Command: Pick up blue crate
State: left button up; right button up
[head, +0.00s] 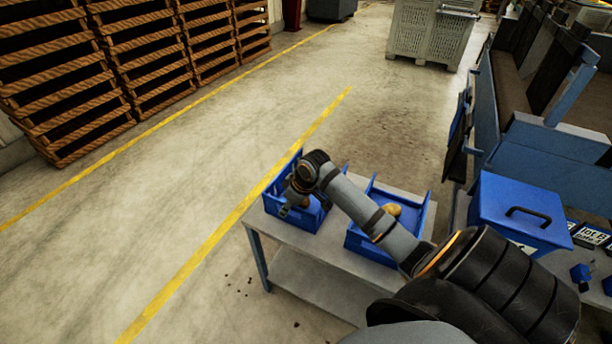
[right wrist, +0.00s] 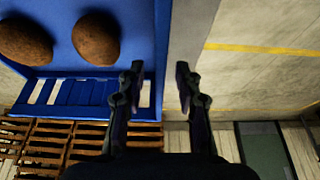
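Two blue crates stand on a grey table in the head view. The left blue crate (head: 272,198) is partly hidden by my right arm; the other blue crate (head: 357,240) holds a potato (head: 392,209) and is also partly covered by the arm. My right gripper (head: 287,205) is over the left crate. In the right wrist view a blue crate (right wrist: 62,63) with two potatoes (right wrist: 96,38) fills the upper left. The right fingers (right wrist: 160,85) are apart with nothing clamped; the crate's side wall runs up between them. Whether they straddle it is unclear. My left gripper is not in view.
The grey table (head: 325,241) has a narrow bare strip between the crates. A blue lidded box (head: 513,204) with a black handle stands at the right, beside blue machinery (head: 555,155). Wooden pallet crates (head: 130,60) line the back left. Open floor lies left of the table.

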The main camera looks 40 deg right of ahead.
jog(key=shift+f+p, duration=0.3)
jog(key=shift+p, duration=0.05)
dwell(0.4)
jog(key=shift+c, duration=0.3)
grip_shut()
jog(key=shift+r, duration=0.1)
